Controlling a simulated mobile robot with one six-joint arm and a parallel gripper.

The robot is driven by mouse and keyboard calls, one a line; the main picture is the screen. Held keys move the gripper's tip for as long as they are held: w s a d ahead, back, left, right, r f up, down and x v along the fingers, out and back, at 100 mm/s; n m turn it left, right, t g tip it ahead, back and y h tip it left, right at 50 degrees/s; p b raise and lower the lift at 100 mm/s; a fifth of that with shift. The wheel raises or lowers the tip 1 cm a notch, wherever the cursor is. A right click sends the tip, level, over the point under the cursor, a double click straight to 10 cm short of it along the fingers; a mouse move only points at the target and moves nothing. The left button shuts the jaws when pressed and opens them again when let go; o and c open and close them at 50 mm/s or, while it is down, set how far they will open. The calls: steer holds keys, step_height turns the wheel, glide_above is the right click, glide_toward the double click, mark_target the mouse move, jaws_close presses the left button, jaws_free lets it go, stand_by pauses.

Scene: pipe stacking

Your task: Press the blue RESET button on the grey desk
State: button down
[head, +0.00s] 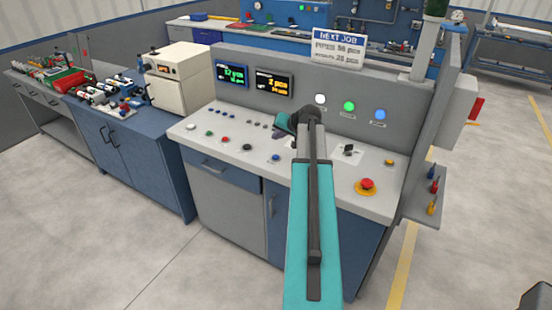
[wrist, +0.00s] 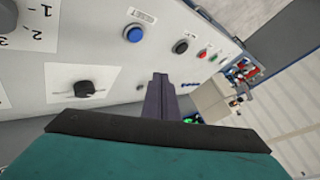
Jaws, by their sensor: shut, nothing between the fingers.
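The blue button (head: 275,157) sits on the grey desk (head: 235,155) near its front edge, at the right end of a row of small buttons. My gripper (head: 275,137) is over the desk, farther back than the button and partly hidden by my arm. In the wrist view my gripper (wrist: 160,76) has its dark fingers together and empty. The fingertips appear apart from the button, which lies up and left of them in that view.
A black button (wrist: 180,46), a red button (wrist: 201,53) and a green button (wrist: 213,57) stand along the same row. A black rotary knob (wrist: 88,89) is nearby. A red emergency button (head: 366,185) on yellow is at the desk's right. The upright panel (head: 300,85) rises behind.

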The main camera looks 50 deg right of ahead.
steer(key=b, duration=0.2)
glide_above(278, 158)
steer(key=f, duration=0.4)
steer(key=shift+a+f, duration=0.2)
steer(key=shift+f+b, duration=0.65)
steer(key=shift+f, duration=0.7)
steer(key=shift+f+b, duration=0.75)
steer(key=shift+f, duration=0.05)
stand_by(1.7)
steer(key=shift+r, duration=0.15)
steer(key=shift+r+p, duration=0.3)
steer(key=shift+r, duration=0.35)
steer(key=shift+r, duration=0.1)
stand_by(0.3)
steer(key=shift+r+p, duration=1.05)
steer(key=shift+r, duration=1.4)
